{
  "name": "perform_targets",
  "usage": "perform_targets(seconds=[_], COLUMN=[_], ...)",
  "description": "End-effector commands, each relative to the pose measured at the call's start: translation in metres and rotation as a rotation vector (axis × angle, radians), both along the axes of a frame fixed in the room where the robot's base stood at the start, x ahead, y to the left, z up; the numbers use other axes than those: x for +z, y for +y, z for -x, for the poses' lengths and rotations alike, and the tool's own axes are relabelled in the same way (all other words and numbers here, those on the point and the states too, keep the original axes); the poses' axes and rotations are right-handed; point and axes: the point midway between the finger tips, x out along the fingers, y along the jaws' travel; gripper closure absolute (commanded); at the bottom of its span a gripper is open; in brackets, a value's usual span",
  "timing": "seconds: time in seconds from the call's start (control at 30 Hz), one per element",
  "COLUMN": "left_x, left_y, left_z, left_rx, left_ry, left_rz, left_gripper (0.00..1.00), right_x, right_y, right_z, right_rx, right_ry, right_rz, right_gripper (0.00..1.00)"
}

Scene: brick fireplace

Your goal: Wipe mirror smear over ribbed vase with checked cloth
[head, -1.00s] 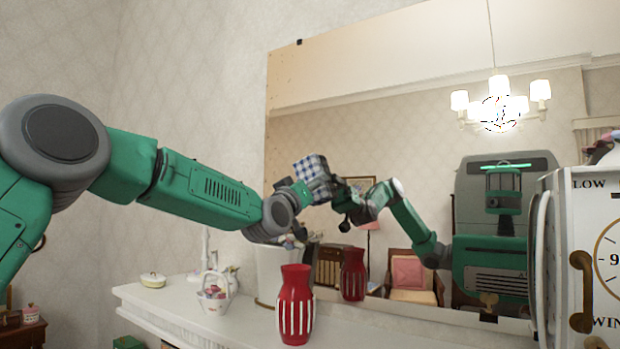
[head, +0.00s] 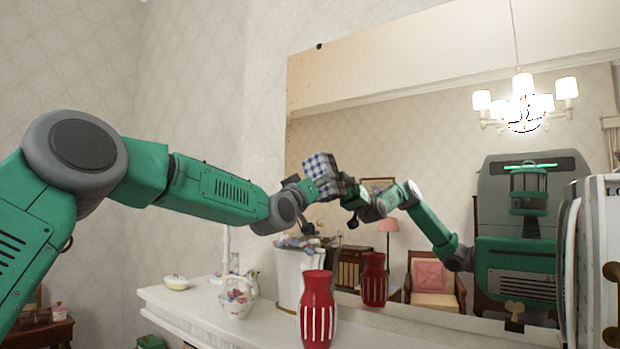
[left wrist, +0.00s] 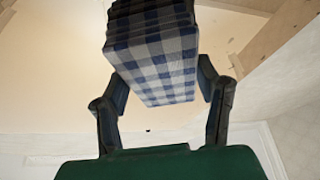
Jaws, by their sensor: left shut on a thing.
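My left gripper (head: 322,190) is shut on the folded blue-and-white checked cloth (left wrist: 160,60), held up before the left part of the large mirror (head: 440,130). In the left wrist view the cloth sits between both fingers. In the head view it appears close to its own reflection; I cannot tell if it touches the glass. The red vase (head: 317,312) with white vertical ribs stands on the white mantel below, right under the cloth. I cannot make out a smear; the cloth and gripper may hide it. My right gripper is not in view.
A white pot (head: 290,270) with flowers stands behind the red vase. A white floral basket (head: 238,298) and a small lidded dish (head: 177,283) sit farther left on the mantel (head: 180,302). A large white object (head: 598,250) with brass fittings blocks the right edge.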

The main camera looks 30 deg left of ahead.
Motion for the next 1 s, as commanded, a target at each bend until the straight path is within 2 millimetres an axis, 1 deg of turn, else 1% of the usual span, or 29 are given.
perform_targets(seconds=[0.4, 0.67, 1.0], left_x=[0.000, 0.000, -0.001], left_y=[-0.035, -0.042, -0.071], left_z=[0.003, 0.003, 0.005], left_rx=[-0.003, -0.001, -0.002], left_ry=[-0.001, -0.001, 0.000], left_rz=[-0.003, -0.002, -0.003], left_gripper=[0.66, 0.66, 0.66], right_x=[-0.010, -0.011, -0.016], right_y=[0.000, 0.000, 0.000], right_z=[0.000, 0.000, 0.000], right_rx=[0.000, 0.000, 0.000], right_ry=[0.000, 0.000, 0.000], right_rz=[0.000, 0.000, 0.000], right_gripper=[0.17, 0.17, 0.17])
